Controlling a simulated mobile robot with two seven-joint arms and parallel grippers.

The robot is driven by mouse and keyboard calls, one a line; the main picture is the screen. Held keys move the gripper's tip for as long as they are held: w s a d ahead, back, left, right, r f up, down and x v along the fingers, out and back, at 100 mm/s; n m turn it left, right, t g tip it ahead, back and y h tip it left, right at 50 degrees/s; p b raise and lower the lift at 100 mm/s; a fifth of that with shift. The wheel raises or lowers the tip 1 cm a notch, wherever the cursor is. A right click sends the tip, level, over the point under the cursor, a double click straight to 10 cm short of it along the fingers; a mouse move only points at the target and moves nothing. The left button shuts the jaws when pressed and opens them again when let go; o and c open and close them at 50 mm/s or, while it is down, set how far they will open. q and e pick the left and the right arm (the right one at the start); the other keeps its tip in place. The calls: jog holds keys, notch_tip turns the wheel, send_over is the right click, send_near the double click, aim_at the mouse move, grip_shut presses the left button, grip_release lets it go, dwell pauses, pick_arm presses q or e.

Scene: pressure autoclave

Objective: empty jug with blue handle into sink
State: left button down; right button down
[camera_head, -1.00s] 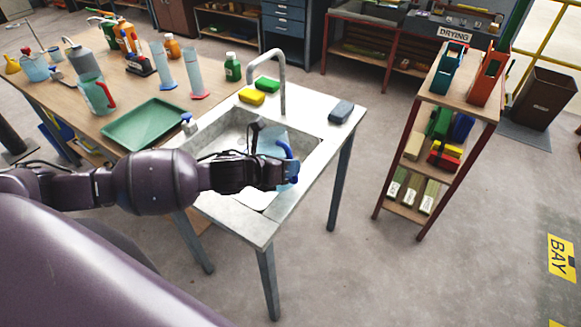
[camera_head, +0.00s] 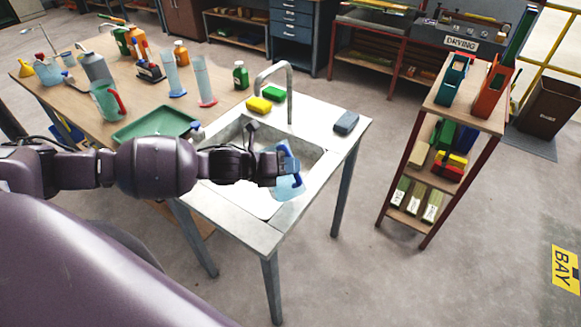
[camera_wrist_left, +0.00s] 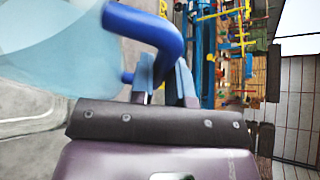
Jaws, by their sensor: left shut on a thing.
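The jug with the blue handle (camera_head: 291,184) is a clear, bluish vessel at the right side of the sink (camera_head: 232,150). My left gripper (camera_head: 280,172) is shut on its blue handle, and the jug looks tilted. In the left wrist view the blue handle (camera_wrist_left: 150,28) lies at the fingertips (camera_wrist_left: 166,78), and the clear jug body (camera_wrist_left: 60,45) fills the upper left. I cannot tell whether liquid is in the jug or leaving it. My left arm hides part of the basin. My right gripper is not in view.
A tall tap (camera_head: 290,88) stands behind the basin, with yellow (camera_head: 259,105) and green (camera_head: 273,93) sponges and a grey-blue block (camera_head: 346,121) on the rim. A wooden bench (camera_head: 95,112) holds a green tray (camera_head: 155,124), cylinders and bottles. A shelf rack (camera_head: 458,110) stands right.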

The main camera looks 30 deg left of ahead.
pick_arm(q)
jog(key=shift+w+a+r+n+h, duration=0.15)
jog(key=shift+w+a+n+h, duration=0.1)
jog(key=shift+a+n, duration=0.15)
jog(key=shift+w+a+r+n+h, duration=0.1)
jog(key=shift+a+n+h, duration=0.15)
jog(key=shift+n, duration=0.15)
jog(key=shift+w+a+n+h, duration=0.15)
jog(key=shift+a+n+h, duration=0.15)
jog(key=shift+a+n, duration=0.1)
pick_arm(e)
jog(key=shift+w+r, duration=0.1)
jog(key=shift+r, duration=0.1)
pick_arm(q)
jog(key=shift+w+a+f+n+h, duration=0.1)
jog(key=shift+w+a+n+h, duration=0.2)
jog(key=shift+a+n, duration=0.15)
jog(key=shift+w+a+f+n+g+h, duration=0.3)
jog(key=shift+a+n+h, duration=0.15)
jog(key=shift+a, duration=0.2)
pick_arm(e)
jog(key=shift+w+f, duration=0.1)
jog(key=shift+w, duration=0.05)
